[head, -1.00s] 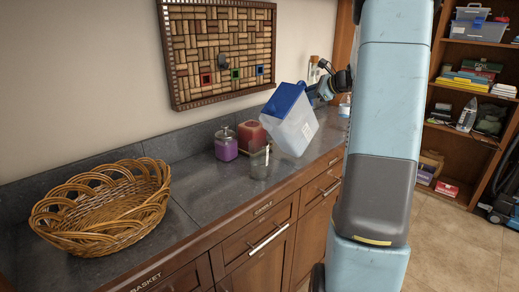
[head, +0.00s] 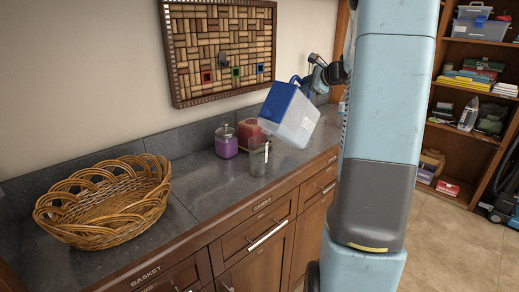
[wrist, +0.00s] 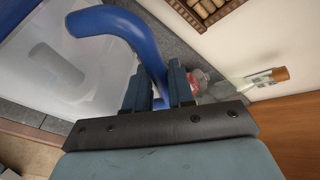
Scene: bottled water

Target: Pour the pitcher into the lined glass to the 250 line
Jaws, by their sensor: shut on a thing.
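The pitcher (head: 292,120), translucent with a blue lid and blue handle, is tipped steeply to the left in the air. Its lid end hangs just above the lined glass (head: 259,162), which stands upright on the dark counter. A pale streak shows at the glass's upper right; I cannot tell if it is water or a marking. The lines and level in the glass are too small to read. My gripper (head: 313,80) is shut on the pitcher's blue handle, which shows between its fingers in the wrist view (wrist: 157,88).
A purple jar (head: 226,142) and a red candle (head: 250,134) stand close behind the glass. A wicker basket (head: 105,205) sits at the left of the counter (head: 205,190). The counter between basket and glass is clear. A corkboard (head: 222,50) hangs on the wall.

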